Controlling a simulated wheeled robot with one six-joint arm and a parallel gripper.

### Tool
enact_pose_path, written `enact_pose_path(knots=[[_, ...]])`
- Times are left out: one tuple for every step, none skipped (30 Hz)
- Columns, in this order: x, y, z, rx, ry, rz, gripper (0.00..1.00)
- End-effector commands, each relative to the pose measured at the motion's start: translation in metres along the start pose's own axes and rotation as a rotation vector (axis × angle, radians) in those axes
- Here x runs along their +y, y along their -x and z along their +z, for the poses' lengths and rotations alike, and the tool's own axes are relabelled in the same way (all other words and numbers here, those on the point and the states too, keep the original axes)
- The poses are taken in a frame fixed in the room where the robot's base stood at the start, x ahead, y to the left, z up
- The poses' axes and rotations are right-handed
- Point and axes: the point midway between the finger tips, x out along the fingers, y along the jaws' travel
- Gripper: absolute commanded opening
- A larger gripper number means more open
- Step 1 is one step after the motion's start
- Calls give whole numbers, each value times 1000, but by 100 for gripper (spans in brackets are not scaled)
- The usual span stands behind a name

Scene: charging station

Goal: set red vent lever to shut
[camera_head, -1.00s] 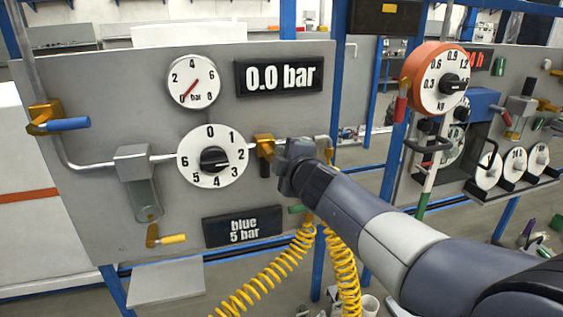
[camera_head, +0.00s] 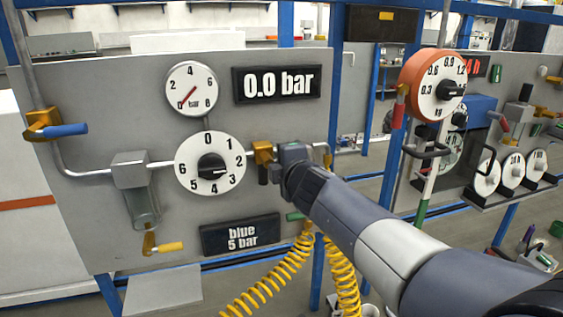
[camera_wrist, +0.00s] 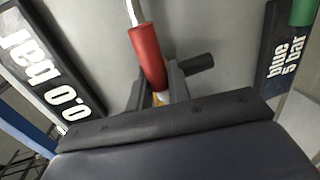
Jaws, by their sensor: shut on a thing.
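The red lever handle (camera_wrist: 147,55) shows in the wrist view, between the fingers of my gripper (camera_wrist: 157,88). My gripper is shut on it. A silver tube shows just beyond its top end, and an orange-yellow bit shows at its lower end. In the head view my gripper (camera_head: 288,160) is at the panel (camera_head: 110,90), right of the brass valve (camera_head: 263,150) with a black handle, and hides the red lever. The black handle also shows in the wrist view (camera_wrist: 198,63), beside the fingers. The small gauge (camera_head: 191,89) and display (camera_head: 277,84) read 0.
A blue lever (camera_head: 64,131) is at the panel's left and a yellow lever (camera_head: 169,247) low down. A green handle (camera_head: 296,216) and yellow coiled hoses (camera_head: 268,280) are below my gripper. An orange-rimmed scale (camera_head: 432,85) stands to the right.

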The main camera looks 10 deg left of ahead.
Motion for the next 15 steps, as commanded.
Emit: enact_pose_path(knots=[[0,0,0,0,2,-1,0],[0,0,0,0,2,-1,20],[0,0,0,0,1,-1,23],[0,0,0,0,1,-1,26],[0,0,0,0,1,0,28],[0,0,0,0,1,0,31],[0,0,0,0,0,0,34],[0,0,0,0,0,0,36],[0,0,0,0,0,0,38],[0,0,0,0,0,0,38],[0,0,0,0,0,0,38],[0,0,0,0,0,0,38],[0,0,0,0,0,0,38],[0,0,0,0,0,0,38],[0,0,0,0,0,0,38]])
